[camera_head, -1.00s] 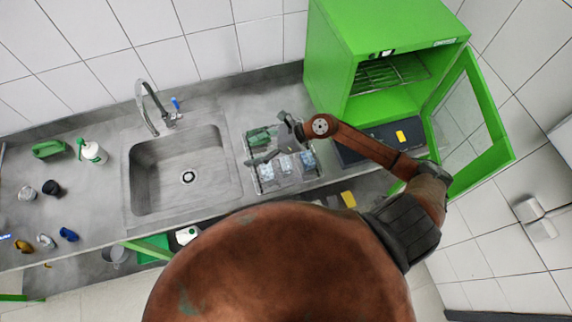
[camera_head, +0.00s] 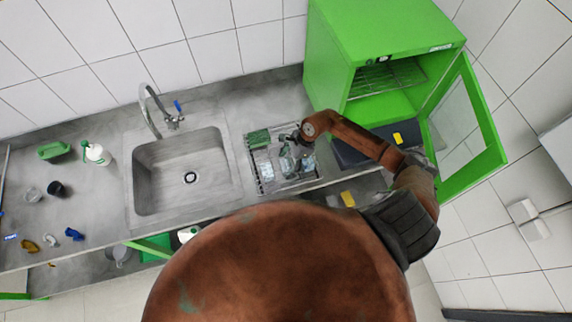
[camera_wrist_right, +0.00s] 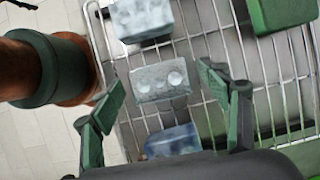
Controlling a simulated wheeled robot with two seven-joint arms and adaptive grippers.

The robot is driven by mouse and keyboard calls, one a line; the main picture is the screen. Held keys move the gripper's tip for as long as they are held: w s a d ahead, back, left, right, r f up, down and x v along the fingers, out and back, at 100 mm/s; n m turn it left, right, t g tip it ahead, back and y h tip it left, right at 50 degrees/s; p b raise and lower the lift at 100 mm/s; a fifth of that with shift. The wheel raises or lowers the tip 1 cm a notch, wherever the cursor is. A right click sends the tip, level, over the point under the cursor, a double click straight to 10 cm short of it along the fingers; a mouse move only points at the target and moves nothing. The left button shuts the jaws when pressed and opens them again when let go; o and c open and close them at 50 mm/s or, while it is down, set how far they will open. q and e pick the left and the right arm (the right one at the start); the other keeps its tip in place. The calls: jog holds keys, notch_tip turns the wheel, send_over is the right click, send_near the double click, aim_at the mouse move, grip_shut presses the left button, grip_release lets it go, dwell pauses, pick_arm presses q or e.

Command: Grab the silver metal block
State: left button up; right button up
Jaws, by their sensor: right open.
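A silver-grey metal block (camera_wrist_right: 160,82) with two round marks on top lies on a wire rack. In the right wrist view it sits between the spread fingers of my right gripper (camera_wrist_right: 162,90), with a gap visible on each side. In the head view my right gripper (camera_head: 292,158) is over the rack and partly covers the blocks. It is open and holds nothing. A similar pale block (camera_wrist_right: 141,18) and a bluish block (camera_wrist_right: 172,140) lie on either side of the middle one. My left gripper is not in view.
The wire rack (camera_head: 253,173) stands on the counter right of the sink (camera_head: 183,190). A green block (camera_wrist_right: 284,13) lies on the rack. The green cabinet (camera_head: 385,28) with its open door (camera_head: 492,140) stands at the right. Bottles and small items are at the counter's left.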

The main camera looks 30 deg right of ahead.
jog(key=shift+a+f, duration=0.2)
jog(key=shift+f, duration=0.25)
jog(key=shift+c, duration=0.2)
jog(key=shift+r, duration=0.1)
jog(key=c, duration=1.5)
